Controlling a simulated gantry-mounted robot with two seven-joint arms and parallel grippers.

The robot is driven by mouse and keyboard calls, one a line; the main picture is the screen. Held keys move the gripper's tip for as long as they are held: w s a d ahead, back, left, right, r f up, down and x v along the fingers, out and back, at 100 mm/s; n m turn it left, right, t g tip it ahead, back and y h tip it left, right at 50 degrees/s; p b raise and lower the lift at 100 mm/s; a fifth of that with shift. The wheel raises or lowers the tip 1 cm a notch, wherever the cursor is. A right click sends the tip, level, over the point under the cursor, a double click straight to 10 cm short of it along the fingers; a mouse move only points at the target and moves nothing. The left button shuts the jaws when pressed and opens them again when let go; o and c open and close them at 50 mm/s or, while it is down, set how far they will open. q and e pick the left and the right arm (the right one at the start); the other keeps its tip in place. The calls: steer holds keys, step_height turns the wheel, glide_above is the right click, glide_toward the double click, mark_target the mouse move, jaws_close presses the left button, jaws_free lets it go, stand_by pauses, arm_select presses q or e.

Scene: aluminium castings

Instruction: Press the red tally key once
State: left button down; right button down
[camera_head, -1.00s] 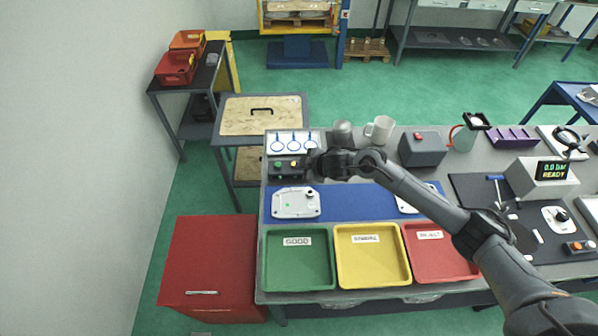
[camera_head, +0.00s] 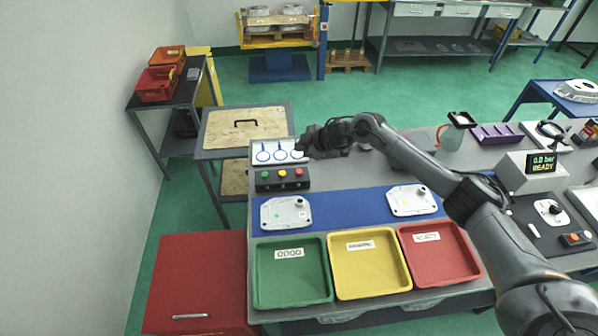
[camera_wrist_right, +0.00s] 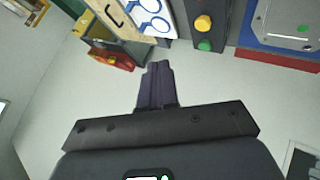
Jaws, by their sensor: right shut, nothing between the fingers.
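A dark tally box (camera_head: 282,185) sits at the left end of the bench with green (camera_head: 265,175), yellow (camera_head: 282,173) and red (camera_head: 299,172) keys in a row. The red key is the rightmost and is uncovered. My right gripper (camera_head: 304,146) is shut and empty, beyond the red key and by the right edge of the white card with blue rings. In the right wrist view the shut fingers (camera_wrist_right: 158,72) point toward the bench top, with the yellow key (camera_wrist_right: 203,24) and green key (camera_wrist_right: 205,45) to their right. The red key is outside that view. My left gripper is not in view.
The white ring card (camera_head: 277,153) lies behind the box. A blue mat (camera_head: 345,208) with metal castings lies in front, then green (camera_head: 256,290), yellow (camera_head: 334,282) and red (camera_head: 405,270) trays. My right arm spans the bench's right half.

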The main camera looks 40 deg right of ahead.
steer(key=b, duration=0.7)
glide_above(301, 173)
step_height(301, 173, down, 7)
steer(key=shift+r, duration=0.2)
steer(key=shift+f, duration=1)
steer(key=shift+f, duration=0.2)
stand_by(0.7)
steer(key=shift+f, duration=0.3)
steer(key=shift+f, duration=0.55)
stand_by(0.9)
steer(key=shift+r, duration=0.1)
steer(key=shift+r+p, duration=0.85)
steer(key=shift+p, duration=0.05)
